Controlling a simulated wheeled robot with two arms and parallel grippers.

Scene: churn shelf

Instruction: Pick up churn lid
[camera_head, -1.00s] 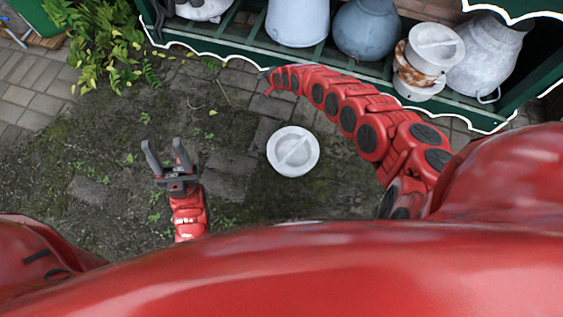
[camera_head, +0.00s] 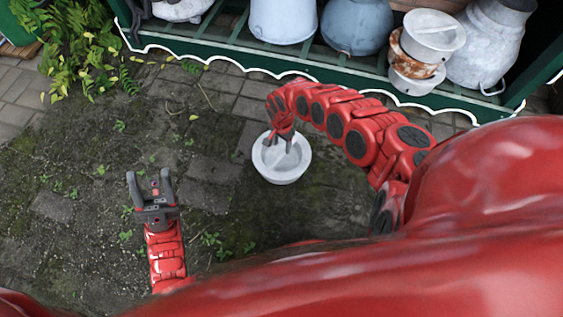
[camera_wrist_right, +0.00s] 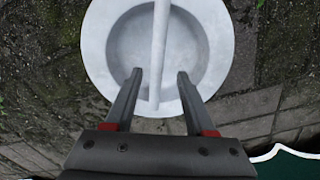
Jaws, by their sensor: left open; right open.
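The churn lid (camera_head: 283,170) is a round, pale grey lid with a raised rim and a bar handle across its recessed top. It lies on the mossy ground in the middle of the head view. My right gripper (camera_head: 281,141) is open above the lid, near its far side. In the right wrist view the lid (camera_wrist_right: 205,50) fills the upper middle, and the open jaws of my right gripper (camera_wrist_right: 155,78) lie either side of the near end of the bar handle (camera_wrist_right: 160,45). Contact cannot be told. My left gripper (camera_head: 150,180) is open and empty, left of the lid.
A green shelf (camera_head: 240,60) with a white scalloped edge runs along the back. It holds several churns, including a blue-grey one (camera_head: 357,25), and stacked lids (camera_head: 432,35). Leafy plants (camera_head: 65,50) grow at the back left. The ground around the lid is clear.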

